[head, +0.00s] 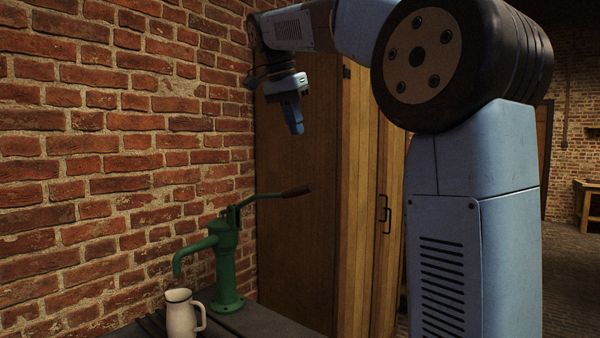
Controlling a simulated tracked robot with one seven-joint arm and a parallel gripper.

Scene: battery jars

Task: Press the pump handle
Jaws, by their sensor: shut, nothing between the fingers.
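A green hand pump (225,262) stands upright on a dark counter against the brick wall. Its spout points left and down. My gripper (296,128) is shut and empty. It points down and hangs in the air above the handle's grip in the picture, clearly apart from it. A white jug (180,314) with a handle on its right stands below the spout. The jug's lower part is cut off by the picture's bottom edge.
The dark counter (262,325) runs along the brick wall (110,130) at left. A wooden cabinet (297,250) with a dark door pull stands behind the pump. A small wooden table (588,200) is far off at right.

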